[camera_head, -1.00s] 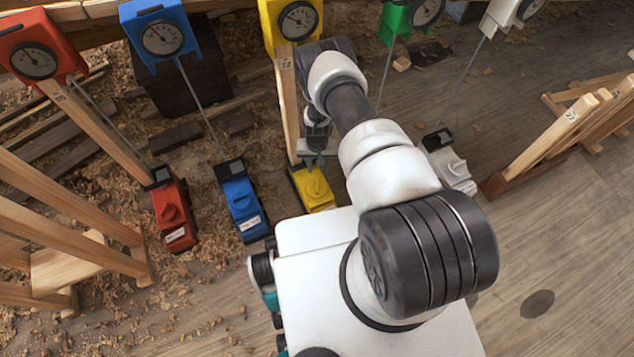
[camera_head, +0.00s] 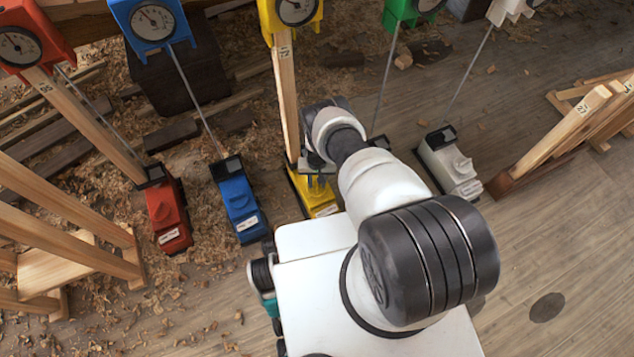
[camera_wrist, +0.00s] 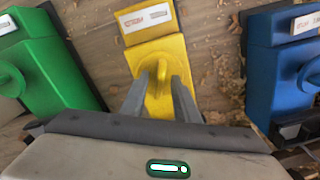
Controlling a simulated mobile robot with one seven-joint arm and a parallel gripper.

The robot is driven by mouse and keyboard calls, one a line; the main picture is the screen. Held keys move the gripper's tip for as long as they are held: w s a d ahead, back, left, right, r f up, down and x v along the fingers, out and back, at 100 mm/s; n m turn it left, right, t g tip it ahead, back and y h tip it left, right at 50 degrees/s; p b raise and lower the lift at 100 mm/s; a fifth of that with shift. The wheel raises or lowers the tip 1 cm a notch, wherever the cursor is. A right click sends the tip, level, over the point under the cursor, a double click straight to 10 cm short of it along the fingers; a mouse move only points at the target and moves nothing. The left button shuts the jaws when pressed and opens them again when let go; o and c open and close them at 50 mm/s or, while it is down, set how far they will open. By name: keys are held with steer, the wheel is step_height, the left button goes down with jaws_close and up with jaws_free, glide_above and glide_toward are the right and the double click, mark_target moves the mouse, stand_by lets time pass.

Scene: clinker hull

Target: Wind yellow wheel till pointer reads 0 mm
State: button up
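The yellow wheel (camera_wrist: 162,78) sits on top of the yellow base unit (camera_wrist: 155,55); a raised grip bar stands across it. The yellow unit (camera_head: 322,208) also shows in the head view, partly hidden by my arm. My gripper (camera_wrist: 160,82) is open, with one finger on each side of the grip bar and gaps visible; I cannot tell whether they touch the wheel. The yellow dial (camera_head: 296,10) is on the post behind, cut by the top edge; its pointer is too small to read.
Red (camera_head: 166,215) and blue (camera_head: 238,205) units stand to the left, a white unit (camera_head: 450,165) to the right. A green unit (camera_wrist: 40,75) is beside the yellow one in the wrist view. Thin rods and wooden posts rise behind. Open floor lies at right.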

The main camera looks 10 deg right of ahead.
jaws_close()
steer(key=shift+m, duration=0.3)
steer(key=m, duration=1)
steer(key=shift+m, duration=0.3)
stand_by(0.3)
jaws_free()
